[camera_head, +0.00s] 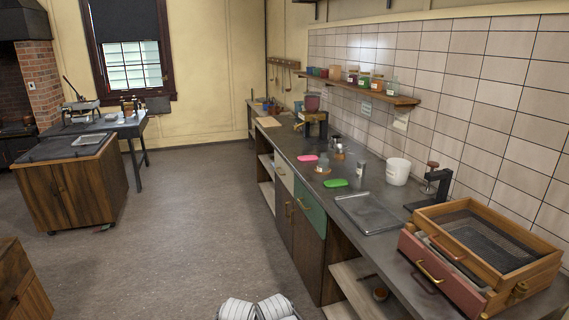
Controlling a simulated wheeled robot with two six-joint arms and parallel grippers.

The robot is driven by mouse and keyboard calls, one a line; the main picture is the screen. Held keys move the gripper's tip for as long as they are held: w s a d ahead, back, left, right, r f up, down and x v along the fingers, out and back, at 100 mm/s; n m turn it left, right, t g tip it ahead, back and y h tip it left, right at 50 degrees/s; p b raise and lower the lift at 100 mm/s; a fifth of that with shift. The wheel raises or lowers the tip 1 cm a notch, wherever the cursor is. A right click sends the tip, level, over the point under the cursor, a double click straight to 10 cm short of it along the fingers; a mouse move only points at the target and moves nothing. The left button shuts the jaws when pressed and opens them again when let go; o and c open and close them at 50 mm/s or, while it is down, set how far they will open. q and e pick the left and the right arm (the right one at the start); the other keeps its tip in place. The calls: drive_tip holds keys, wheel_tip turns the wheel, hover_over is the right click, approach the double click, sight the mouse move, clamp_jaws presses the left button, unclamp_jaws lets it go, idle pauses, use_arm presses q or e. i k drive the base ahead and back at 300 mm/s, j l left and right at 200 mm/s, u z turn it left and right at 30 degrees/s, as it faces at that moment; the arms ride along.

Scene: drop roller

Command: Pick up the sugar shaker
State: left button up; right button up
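A small upright shaker-like container (361,172) with a pale body stands on the grey counter at the right, between the green pad and the white cup. It looks like the sugar shaker, but it is too small to be sure. Another small container (323,164) with a brownish base stands further back, beside the pink pad. Nothing is holding either one. Neither of my grippers can be made out; only white rounded parts, apparently mine, show at the bottom edge.
The counter (388,240) runs along the tiled wall. On it are a green pad (335,183), a pink pad (308,158), a white cup (398,171), a metal tray (368,213), a black clamp-like stand (437,187) and a wooden drawer box (480,250).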

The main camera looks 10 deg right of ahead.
sight(361, 165)
drive_tip(key=i+j+z, duration=0.25)
drive_tip(key=i+z, duration=0.15)
drive_tip(key=i+j+z, duration=0.75)
drive_tip(key=i+j+u, duration=0.15)
drive_tip(key=i+j, duration=0.15)
drive_tip(key=i+j+u, duration=0.15)
drive_tip(key=i, duration=0.3)
drive_tip(key=i+j+u, duration=0.15)
drive_tip(key=i+j, duration=0.15)
drive_tip(key=i, duration=0.15)
